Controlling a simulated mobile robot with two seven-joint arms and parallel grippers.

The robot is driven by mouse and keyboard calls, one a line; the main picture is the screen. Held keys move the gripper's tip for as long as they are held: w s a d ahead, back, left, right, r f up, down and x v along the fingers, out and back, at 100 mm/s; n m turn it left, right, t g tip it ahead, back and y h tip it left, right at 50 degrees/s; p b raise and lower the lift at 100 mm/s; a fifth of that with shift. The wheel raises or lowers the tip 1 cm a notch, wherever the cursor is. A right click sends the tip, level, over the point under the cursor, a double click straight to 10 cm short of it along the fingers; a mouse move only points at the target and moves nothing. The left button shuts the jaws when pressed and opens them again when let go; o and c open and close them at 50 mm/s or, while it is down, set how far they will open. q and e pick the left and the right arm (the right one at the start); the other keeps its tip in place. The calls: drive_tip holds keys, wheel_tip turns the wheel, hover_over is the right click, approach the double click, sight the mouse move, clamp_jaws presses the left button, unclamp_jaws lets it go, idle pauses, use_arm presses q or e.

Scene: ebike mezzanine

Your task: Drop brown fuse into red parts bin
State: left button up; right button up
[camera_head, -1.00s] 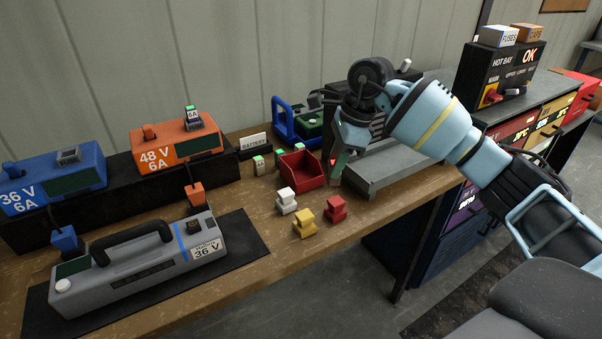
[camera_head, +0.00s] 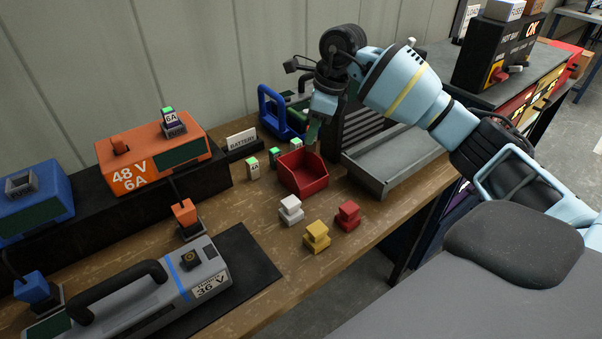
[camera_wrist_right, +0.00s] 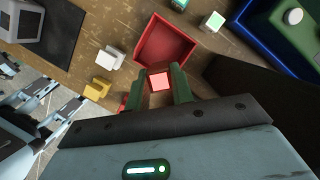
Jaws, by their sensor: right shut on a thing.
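The red parts bin (camera_head: 318,187) stands open on the wooden bench, and it also shows in the right wrist view (camera_wrist_right: 184,55). My right gripper (camera_head: 313,135) points down above the bin's back right edge. In the right wrist view its two green fingers are shut on a small block with a pinkish-red top, the fuse (camera_wrist_right: 160,81). The fuse overlaps the bin's near edge in that view. The bin floor that I can see is empty.
Green-topped fuses (camera_head: 253,170) stand left of the bin, near the battery sign (camera_head: 241,140). White (camera_head: 290,210), yellow (camera_head: 316,237) and red (camera_head: 347,215) blocks stand in front. A grey metal tray (camera_head: 390,170) lies right, a blue-framed device (camera_head: 272,110) behind.

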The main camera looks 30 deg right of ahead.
sight(311, 149)
wheel_tip(311, 149, down, 5)
drive_tip(key=shift+f+b, duration=0.1)
drive_tip(key=shift+b, duration=1)
drive_tip(key=shift+w+f, duration=0.1)
drive_tip(key=shift+f, duration=0.3)
drive_tip(key=o, duration=1)
drive_tip(key=shift+o, duration=0.2)
